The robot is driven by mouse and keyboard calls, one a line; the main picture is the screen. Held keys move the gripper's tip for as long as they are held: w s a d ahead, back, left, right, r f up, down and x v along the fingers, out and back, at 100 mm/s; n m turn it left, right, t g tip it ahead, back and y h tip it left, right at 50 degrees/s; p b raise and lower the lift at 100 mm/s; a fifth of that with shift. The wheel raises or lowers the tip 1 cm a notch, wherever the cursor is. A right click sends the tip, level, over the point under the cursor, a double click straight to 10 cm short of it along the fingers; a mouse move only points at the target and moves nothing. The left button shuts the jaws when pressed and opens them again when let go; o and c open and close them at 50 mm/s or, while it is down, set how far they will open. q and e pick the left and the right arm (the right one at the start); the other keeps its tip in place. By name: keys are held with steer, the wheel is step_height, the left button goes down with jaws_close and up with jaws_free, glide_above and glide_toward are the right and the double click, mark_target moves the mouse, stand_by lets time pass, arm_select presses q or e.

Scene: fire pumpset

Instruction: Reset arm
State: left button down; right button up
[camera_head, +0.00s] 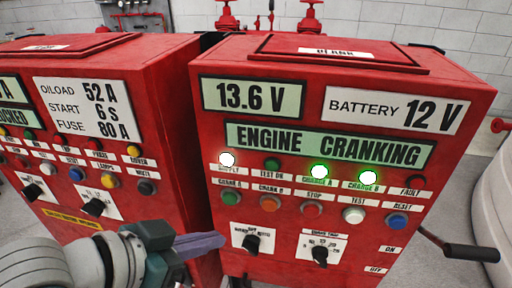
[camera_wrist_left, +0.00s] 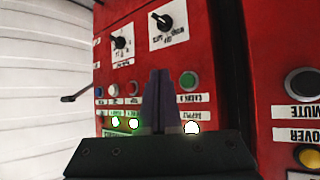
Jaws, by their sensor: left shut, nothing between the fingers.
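My left gripper (camera_head: 214,240) comes in from the lower left in the head view, its fingers pointing right. Its fingers are shut with nothing between them. They are in front of the lower left part of the right red control panel (camera_head: 330,262). In the left wrist view the closed fingers (camera_wrist_left: 158,75) stand before the panel face, close to a green button (camera_wrist_left: 188,80) and two black rotary knobs. I cannot tell whether they touch the panel. My right gripper is not in view.
A second red panel (camera_head: 170,110) stands at the left, with a narrow gap between the two. A black crank handle (camera_head: 470,252) sticks out at the right of the front panel. Red valves (camera_head: 311,18) and pipes are behind. A display (camera_head: 325,146) reads "ENGINE CRANKING"; several lamps are lit.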

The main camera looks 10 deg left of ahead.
arm_select(q)
steer(key=s+d+r+g, duration=0.2)
steer(key=s+d, duration=0.2)
steer(key=s, duration=0.2)
steer(key=s+a+r+n+g+y, duration=0.2)
steer(key=s+a+y, duration=0.1)
steer(key=s+a, duration=0.25)
steer(key=s+a+r+n+g+y, duration=0.1)
steer(key=s+a+r+n+y, duration=0.2)
steer(key=s+a, duration=0.3)
step_height(320, 180, up, 21)
steer(key=d+p, duration=0.1)
steer(key=p, duration=2)
steer(key=shift+s+f+m, duration=0.2)
steer(key=shift+s+m, duration=0.1)
steer(key=shift+s, duration=0.15)
